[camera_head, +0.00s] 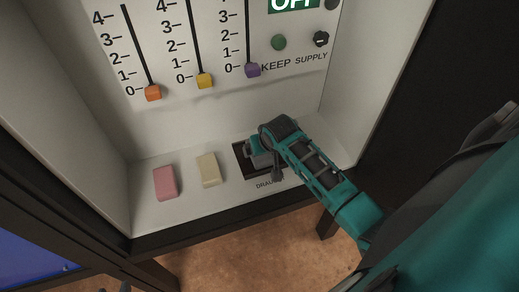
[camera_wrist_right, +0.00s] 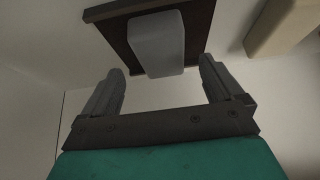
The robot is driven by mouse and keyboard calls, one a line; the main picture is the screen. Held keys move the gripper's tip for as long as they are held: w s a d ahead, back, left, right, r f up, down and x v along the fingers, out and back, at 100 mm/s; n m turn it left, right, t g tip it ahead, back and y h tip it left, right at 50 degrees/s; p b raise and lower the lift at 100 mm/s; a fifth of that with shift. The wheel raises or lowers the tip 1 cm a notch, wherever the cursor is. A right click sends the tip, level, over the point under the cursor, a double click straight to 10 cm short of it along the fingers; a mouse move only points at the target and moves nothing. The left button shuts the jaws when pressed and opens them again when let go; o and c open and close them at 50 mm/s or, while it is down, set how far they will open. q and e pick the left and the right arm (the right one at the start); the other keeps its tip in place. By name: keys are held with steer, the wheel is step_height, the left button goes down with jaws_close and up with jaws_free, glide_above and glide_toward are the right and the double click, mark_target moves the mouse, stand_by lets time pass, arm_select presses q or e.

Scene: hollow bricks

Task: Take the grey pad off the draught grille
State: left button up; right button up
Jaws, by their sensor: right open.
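The grey pad (camera_wrist_right: 158,42) is a pale block lying on the dark square draught grille (camera_wrist_right: 115,32) in the right wrist view. My right gripper (camera_wrist_right: 162,68) is open. Its two fingers are apart, one toward each side of the pad's near end, and I see no finger touching it. In the head view my right gripper (camera_head: 262,160) is over the grille (camera_head: 240,163), coming in from the right, and hides most of it. I cannot make out the pad clearly there.
A pink block (camera_head: 165,183) and a cream block (camera_head: 209,170) stand on the white ledge left of the grille. Behind are orange (camera_head: 153,93), yellow (camera_head: 204,81) and purple (camera_head: 253,70) sliders. A side wall (camera_head: 375,75) rises right of the ledge.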

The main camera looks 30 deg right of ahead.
steer(key=b+x, duration=0.1)
steer(key=x, duration=0.3)
steer(key=shift+a+f, duration=0.1)
steer(key=shift+f, duration=0.05)
steer(key=c, duration=1)
